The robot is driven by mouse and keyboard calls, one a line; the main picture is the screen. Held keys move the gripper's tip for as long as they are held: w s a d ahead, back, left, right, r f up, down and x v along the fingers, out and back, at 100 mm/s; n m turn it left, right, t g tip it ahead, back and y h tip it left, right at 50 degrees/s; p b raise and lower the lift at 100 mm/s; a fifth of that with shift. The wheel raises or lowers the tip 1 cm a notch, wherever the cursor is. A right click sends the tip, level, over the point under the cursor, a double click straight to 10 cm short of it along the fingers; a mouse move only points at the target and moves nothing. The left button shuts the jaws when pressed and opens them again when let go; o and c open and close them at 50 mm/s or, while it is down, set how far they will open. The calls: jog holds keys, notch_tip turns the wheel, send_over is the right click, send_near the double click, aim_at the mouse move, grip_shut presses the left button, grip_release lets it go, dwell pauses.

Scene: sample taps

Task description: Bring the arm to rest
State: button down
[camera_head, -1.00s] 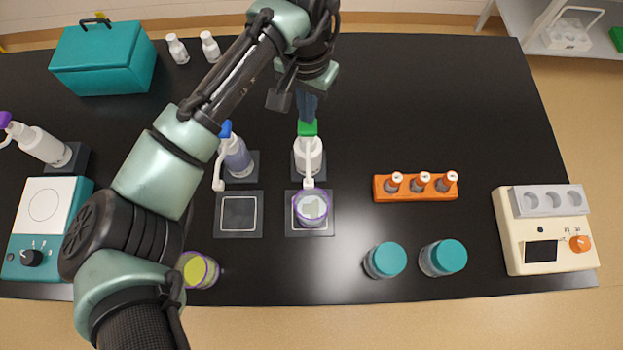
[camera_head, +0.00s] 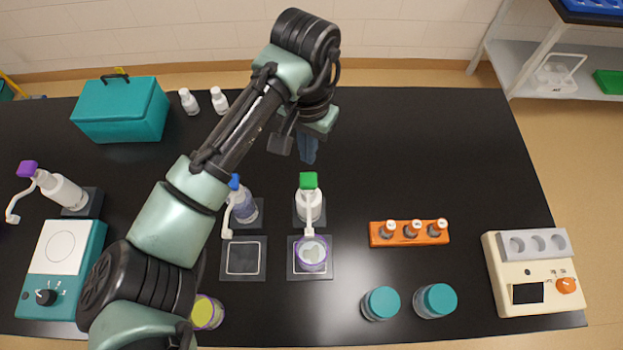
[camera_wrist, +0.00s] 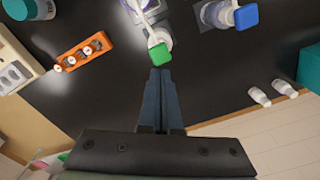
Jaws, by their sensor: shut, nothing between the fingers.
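My gripper (camera_head: 307,150) is above the black bench, behind the green-topped tap bottle (camera_head: 309,200). In the wrist view my gripper (camera_wrist: 161,75) has its two blue fingers together with nothing between them. The green top (camera_wrist: 160,55) shows just beyond the fingertips there, apart from them as far as I can tell. A purple-rimmed cup (camera_head: 312,254) stands on the pad under the green tap's spout. My arm reaches up from the lower left and hides part of the bench.
A blue-topped bottle (camera_head: 242,205) stands left of the green one, with an empty pad (camera_head: 243,258) before it. A yellow-lidded jar (camera_head: 206,313) is close to my arm. An orange rack (camera_head: 409,233), teal-lidded jars (camera_head: 436,300) and a cream device (camera_head: 534,280) are right. Bench back right is clear.

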jog(key=w+d+r+m+t+h, duration=0.1)
jog(key=w+d+r+t+h, duration=0.1)
jog(key=w+d+r+t, duration=0.45)
jog(key=w+d+r+t+h+b, duration=0.1)
jog(key=d+r+t+h, duration=0.3)
jog(key=r, duration=0.6)
jog(key=w+d+r+t+h+b, duration=0.1)
jog(key=d+r+t, duration=0.2)
jog(key=d+r, duration=0.55)
jog(key=s+a+r+n+t+h+b, duration=0.1)
jog(key=s+a+r+t, duration=0.15)
jog(key=r, duration=0.45)
jog(key=s+a+r+t, duration=0.1)
jog(key=a+r+t, duration=0.25)
jog(key=r, duration=0.35)
jog(key=s+a+r+n+t+y+b, duration=0.1)
jog(key=s+a+r+n+t+y, duration=0.5)
jog(key=s+a+r+t+y, duration=0.2)
jog(key=s+a+r, duration=0.2)
jog(key=s+a, duration=0.2)
jog(key=a, duration=0.1)
jog(key=shift+s, duration=0.15)
jog(key=shift+r, duration=0.1)
